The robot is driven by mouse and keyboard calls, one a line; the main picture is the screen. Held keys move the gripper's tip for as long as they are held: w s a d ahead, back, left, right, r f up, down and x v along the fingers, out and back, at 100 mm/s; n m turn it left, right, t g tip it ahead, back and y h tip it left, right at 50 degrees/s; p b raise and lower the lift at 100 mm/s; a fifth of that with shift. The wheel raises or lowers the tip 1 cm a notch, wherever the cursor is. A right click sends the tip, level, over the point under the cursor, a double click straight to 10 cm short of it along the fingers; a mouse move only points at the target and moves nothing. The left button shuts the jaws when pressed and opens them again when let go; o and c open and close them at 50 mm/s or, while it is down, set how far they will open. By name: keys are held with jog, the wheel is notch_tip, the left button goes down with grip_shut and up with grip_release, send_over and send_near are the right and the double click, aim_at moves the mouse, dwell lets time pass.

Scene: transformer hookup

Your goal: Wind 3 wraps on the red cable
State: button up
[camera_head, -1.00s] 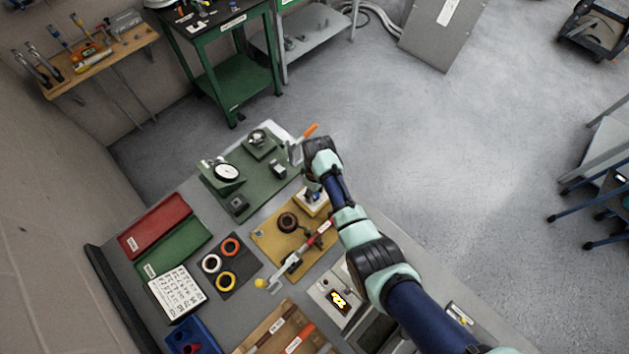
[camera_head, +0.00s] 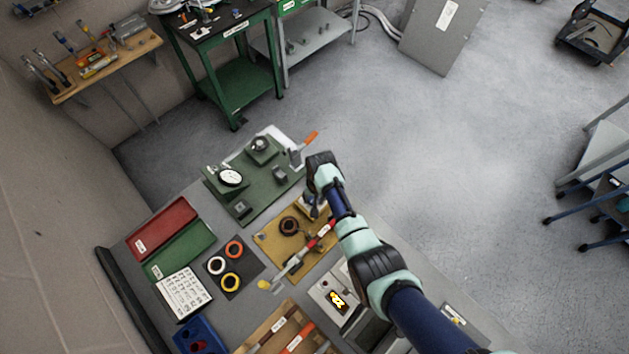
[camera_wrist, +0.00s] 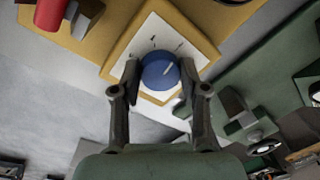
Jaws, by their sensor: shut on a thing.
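My gripper (camera_wrist: 158,82) is shut on a round blue knob (camera_wrist: 160,70) with a white pointer mark, its two fingers on either side of the knob. The knob sits on a white dial plate (camera_wrist: 147,37) with dark marks, on a yellow block. In the head view my gripper (camera_head: 313,211) hides most of this block. A red cylindrical part (camera_head: 325,229), perhaps the red cable, lies over the yellow board (camera_head: 268,239) beside my gripper. A red cylinder (camera_wrist: 51,12) also shows at the top left of the wrist view. I cannot make out any wraps.
A dark round part (camera_head: 289,226) stands on that board. A green board (camera_head: 268,187) with a dial gauge (camera_head: 230,177) lies behind.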

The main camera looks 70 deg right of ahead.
jog(key=m+p, duration=0.1)
jog(key=m, duration=0.4)
jog(key=shift+m, duration=0.3)
jog(key=m, duration=0.5)
jog(key=shift+w+m+h+p, duration=0.15)
jog(key=shift+m+h+p, duration=0.2)
jog(key=shift+m+h, duration=0.05)
jog(key=o, duration=1.1)
jog(key=shift+o, duration=0.2)
jog(key=shift+r, duration=0.1)
notch_tip(320, 180, up, 12)
jog(key=shift+s+a, duration=0.4)
